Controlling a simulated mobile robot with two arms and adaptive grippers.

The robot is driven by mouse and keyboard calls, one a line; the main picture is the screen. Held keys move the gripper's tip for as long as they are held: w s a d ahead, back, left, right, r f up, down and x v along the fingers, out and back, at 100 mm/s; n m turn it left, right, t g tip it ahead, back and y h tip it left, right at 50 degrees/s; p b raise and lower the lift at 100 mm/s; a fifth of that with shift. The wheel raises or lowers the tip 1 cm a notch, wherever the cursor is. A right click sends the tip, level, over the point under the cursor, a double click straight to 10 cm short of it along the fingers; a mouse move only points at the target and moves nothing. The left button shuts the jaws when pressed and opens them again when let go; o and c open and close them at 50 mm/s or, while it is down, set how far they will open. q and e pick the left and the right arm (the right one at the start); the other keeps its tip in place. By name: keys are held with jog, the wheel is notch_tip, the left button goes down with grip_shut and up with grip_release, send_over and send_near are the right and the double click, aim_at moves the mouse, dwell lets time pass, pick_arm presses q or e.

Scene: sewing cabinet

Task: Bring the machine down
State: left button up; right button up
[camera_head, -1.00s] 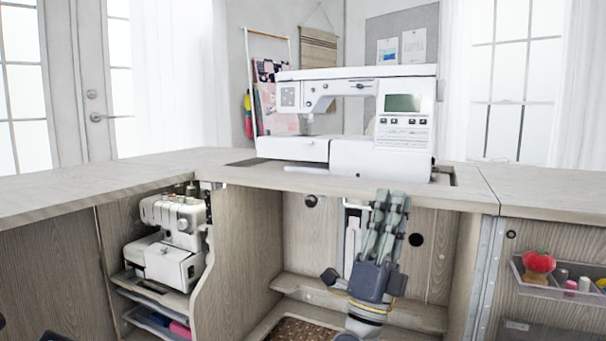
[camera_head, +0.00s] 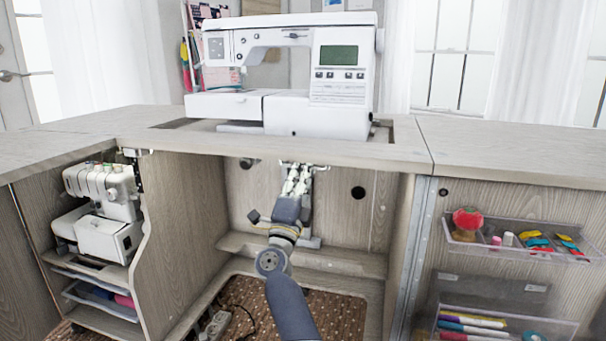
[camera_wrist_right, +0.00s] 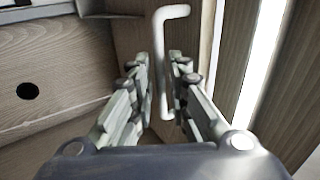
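The white sewing machine (camera_head: 342,75) stands upright at tabletop level, its base in a cutout of the wooden cabinet top (camera_head: 485,143). My right gripper (camera_head: 298,172) is in the open knee space just under the front of the top, below the machine. In the right wrist view, its two fingers (camera_wrist_right: 160,75) are apart. A white bar handle (camera_wrist_right: 164,60) with a bent top end shows between and beyond the fingertips. I cannot tell whether either finger touches it. In the head view my right gripper and arm hide most of the handle. My left gripper is out of view.
A serger (camera_head: 105,210) sits on a shelf in the left compartment. The opened door at right carries clear trays (camera_head: 575,256) with a red pincushion (camera_head: 467,220) and spools. A brown patterned carpet (camera_head: 335,310) lies below. The cabinet panels flank the knee space.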

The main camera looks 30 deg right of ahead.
jog(key=shift+x, duration=0.95)
jog(key=shift+c, duration=0.5)
grip_shut()
jog(key=shift+f, duration=0.1)
